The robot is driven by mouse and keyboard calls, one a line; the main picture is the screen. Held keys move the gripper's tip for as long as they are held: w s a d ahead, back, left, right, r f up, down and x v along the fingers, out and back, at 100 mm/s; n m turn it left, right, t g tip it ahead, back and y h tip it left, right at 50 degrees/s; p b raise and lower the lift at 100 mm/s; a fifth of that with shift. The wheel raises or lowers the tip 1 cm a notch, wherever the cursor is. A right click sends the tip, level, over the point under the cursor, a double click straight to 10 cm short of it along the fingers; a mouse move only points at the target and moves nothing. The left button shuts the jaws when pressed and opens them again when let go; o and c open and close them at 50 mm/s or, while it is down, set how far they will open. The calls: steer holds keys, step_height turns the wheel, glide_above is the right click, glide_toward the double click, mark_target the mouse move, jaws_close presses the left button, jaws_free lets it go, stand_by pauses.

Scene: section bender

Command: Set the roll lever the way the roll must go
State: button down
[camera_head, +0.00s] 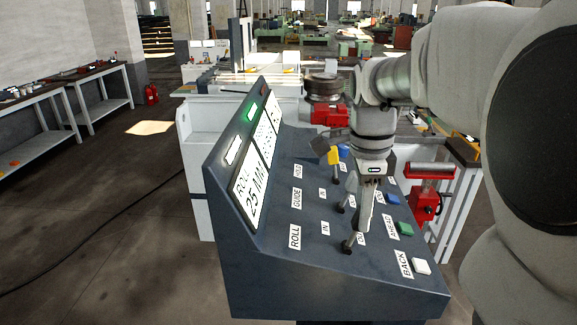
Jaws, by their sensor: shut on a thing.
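The roll lever (348,244) stands on the sloped dark panel in the row marked ROLL, between its IN and OUT labels. Its dark base and lower shaft show; its upper part is hidden at my gripper. My gripper (362,222) points down and is shut on the roll lever. The lever leans up and to the right from its base. The display (250,199) on the raised left face reads ROLL and 25 MM; its other lines are too slanted to read surely.
The guide lever (340,207) and a yellow-topped lever (333,157) stand just behind. A white button (421,266) by BACK, a green button (404,229) by AHEAD and a blue button (392,198) line the right edge. The panel's front left is clear.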

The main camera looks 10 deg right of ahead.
steer(key=shift+w+a+r+h, duration=0.1)
steer(key=shift+w+a+h, duration=0.15)
steer(key=shift+a+h, duration=0.65)
steer(key=shift+w+a+g+h+b, duration=0.2)
steer(key=shift+a+g+h+b, duration=0.2)
steer(key=shift+a+h, duration=0.35)
steer(key=shift+w+a+g+h+b, duration=0.15)
steer(key=shift+a+g+h+b, duration=0.2)
steer(key=shift+h, duration=0.6)
steer(key=c, duration=0.6)
jaws_free()
steer(key=shift+a, duration=0.15)
steer(key=shift+o, duration=0.2)
steer(key=p+v, duration=0.1)
steer(key=v, duration=1.6)
steer(key=shift+r, duration=0.1)
